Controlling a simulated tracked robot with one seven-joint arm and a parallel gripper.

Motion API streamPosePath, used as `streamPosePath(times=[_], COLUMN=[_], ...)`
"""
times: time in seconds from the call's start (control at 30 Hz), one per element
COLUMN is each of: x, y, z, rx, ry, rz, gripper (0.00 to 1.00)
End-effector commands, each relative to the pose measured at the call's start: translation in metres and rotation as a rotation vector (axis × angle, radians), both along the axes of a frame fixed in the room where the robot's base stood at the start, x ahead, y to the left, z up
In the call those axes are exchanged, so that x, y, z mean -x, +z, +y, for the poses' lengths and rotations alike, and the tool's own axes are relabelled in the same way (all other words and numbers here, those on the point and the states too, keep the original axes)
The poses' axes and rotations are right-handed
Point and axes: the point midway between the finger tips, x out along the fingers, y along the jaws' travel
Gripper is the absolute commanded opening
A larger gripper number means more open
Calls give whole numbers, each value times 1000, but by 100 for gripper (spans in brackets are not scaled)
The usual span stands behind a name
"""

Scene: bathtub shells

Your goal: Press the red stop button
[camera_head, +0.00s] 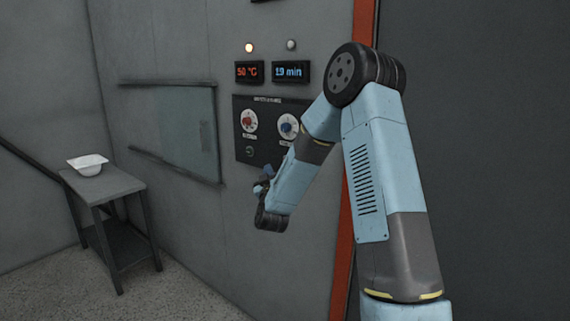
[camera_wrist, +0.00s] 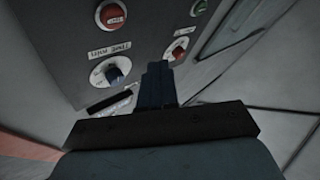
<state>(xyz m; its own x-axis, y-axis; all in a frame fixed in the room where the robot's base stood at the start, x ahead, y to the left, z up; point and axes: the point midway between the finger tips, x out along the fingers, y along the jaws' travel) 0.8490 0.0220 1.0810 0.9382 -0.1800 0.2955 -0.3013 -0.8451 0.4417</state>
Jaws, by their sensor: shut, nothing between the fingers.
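The red stop button (camera_wrist: 112,15) is a round red cap on the control panel, at the top left of the wrist view. It cannot be made out in the head view, where my arm covers the lower right of the panel (camera_head: 240,104). My gripper (camera_wrist: 157,70) is shut and empty. In the wrist view its fingertips show between the blue knob (camera_wrist: 114,74) and the red knob (camera_wrist: 177,52), apart from the red button. In the head view my gripper (camera_head: 265,176) is just below the panel; whether it touches anything cannot be told.
A green button (camera_wrist: 199,7) sits beside the red one. Displays reading 50 °C (camera_head: 249,72) and 19 min (camera_head: 291,72) are above the panel. A sliding glass hatch (camera_head: 185,125) is left of it. A small table (camera_head: 125,184) holds a white tub shell (camera_head: 88,164).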

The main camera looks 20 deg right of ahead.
Motion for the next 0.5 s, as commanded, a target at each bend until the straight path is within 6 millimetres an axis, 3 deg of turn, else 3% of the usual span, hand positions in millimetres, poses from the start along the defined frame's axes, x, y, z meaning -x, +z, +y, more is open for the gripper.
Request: streamPosePath(times=[0.5], x=[-34], y=[0], z=[-46], rx=[0], ry=[0], rz=[0], gripper=[0])
